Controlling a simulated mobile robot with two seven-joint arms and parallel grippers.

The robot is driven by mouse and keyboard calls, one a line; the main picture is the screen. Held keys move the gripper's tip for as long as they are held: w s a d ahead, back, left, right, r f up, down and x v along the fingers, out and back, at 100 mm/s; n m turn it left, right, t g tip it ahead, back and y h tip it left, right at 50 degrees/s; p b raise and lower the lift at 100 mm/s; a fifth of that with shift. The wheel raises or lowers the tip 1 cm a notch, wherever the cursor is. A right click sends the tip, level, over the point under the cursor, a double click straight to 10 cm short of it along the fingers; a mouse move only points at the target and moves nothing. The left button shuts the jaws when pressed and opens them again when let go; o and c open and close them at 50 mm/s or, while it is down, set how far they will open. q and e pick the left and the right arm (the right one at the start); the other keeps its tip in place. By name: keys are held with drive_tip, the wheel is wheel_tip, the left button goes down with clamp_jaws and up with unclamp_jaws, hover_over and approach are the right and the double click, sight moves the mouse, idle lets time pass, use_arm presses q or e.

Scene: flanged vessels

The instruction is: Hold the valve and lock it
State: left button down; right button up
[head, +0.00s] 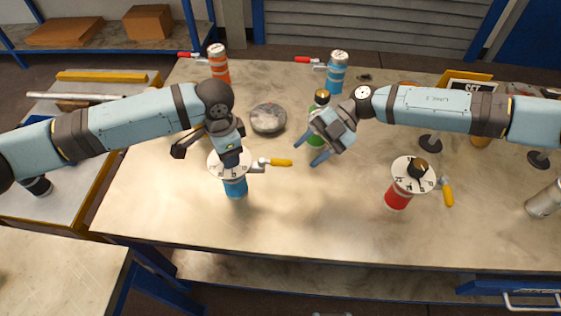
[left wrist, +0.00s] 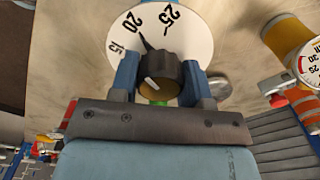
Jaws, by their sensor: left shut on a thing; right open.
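A blue flanged vessel (head: 235,188) stands on the table at centre-left, with a white numbered dial (head: 214,171) on top. My left gripper (head: 230,160) points down over this dial. In the left wrist view its fingers (left wrist: 160,82) are shut on the black valve knob (left wrist: 153,68), one on each side; the knob's pointer is near 20. A lever with a yellow handle (head: 280,162) sticks out to the right of the dial. My right gripper (head: 309,153) is open, its fingers pointing down-left in front of a green vessel (head: 315,139), to the right of the lever.
A red vessel (head: 397,201) with a dial and yellow lever (head: 447,195) stands at right. An orange vessel (head: 218,71) and another blue vessel (head: 338,79) with red levers stand at the back. A round grey disc (head: 268,118) lies mid-table. The front of the table is clear.

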sight(280, 163)
drive_tip(key=w+d+f+m+t+y, duration=0.1)
drive_tip(key=d+m+t+y, duration=0.1)
drive_tip(key=m, duration=0.8)
drive_tip(key=w+d+f+m+t+y, duration=0.1)
drive_tip(key=w+d+f+m+t, duration=0.15)
drive_tip(key=m, duration=0.75)
drive_tip(key=shift+g, duration=0.25)
drive_tip(key=x, duration=0.7)
drive_tip(key=r+x, duration=0.1)
drive_tip(key=x, duration=0.3)
drive_tip(key=shift+s+a+f, duration=0.15)
drive_tip(key=shift+s+a, duration=0.15)
drive_tip(key=shift+a, duration=0.05)
clamp_jaws()
